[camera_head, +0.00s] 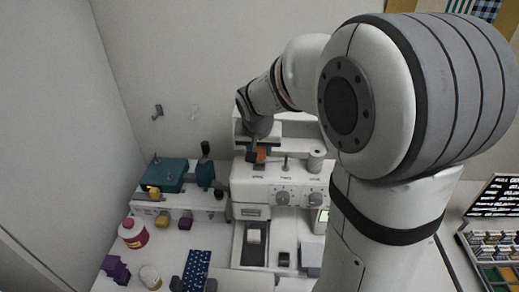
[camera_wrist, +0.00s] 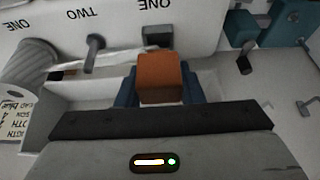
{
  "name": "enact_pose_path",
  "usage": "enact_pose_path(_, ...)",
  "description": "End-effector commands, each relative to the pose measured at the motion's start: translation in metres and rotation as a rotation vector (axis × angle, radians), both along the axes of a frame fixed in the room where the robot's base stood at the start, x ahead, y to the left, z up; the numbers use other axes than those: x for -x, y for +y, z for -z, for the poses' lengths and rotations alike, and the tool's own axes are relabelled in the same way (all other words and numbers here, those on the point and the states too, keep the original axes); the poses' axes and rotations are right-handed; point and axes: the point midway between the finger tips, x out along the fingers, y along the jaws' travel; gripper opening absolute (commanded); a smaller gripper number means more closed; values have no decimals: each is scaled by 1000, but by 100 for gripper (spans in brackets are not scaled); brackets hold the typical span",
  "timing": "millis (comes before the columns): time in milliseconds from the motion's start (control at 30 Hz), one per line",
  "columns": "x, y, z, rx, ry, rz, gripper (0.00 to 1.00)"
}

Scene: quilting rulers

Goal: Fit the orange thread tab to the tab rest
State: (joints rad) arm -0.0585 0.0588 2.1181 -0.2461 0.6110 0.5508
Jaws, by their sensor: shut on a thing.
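The orange thread tab (camera_head: 262,153) is held above the top of the white sewing machine (camera_head: 250,188). It shows as an orange block in the wrist view (camera_wrist: 160,78). My gripper (camera_head: 257,155) is shut on it, with dark blue fingers on both sides in the wrist view (camera_wrist: 160,92). A small dark block (camera_wrist: 158,36) sits on the machine top just beyond the tab, by a "ONE" label; it may be the tab rest, but I cannot tell for sure. The tab looks apart from it. In the head view my gripper hides that spot.
A teal machine (camera_head: 166,174) is at the left. A wall is close behind. Several small items lie in front.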

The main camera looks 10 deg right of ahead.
Motion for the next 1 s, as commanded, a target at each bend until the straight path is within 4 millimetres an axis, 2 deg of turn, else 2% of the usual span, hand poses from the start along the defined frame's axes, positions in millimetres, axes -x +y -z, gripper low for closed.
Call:
enact_pose_path(333, 0, 0, -2, 0, -1, -1, 6)
enact_pose_path(800, 0, 1, -37, 0, -1, -1, 6)
enact_pose_path(1000, 0, 1, -40, 0, 0, -2, 6)
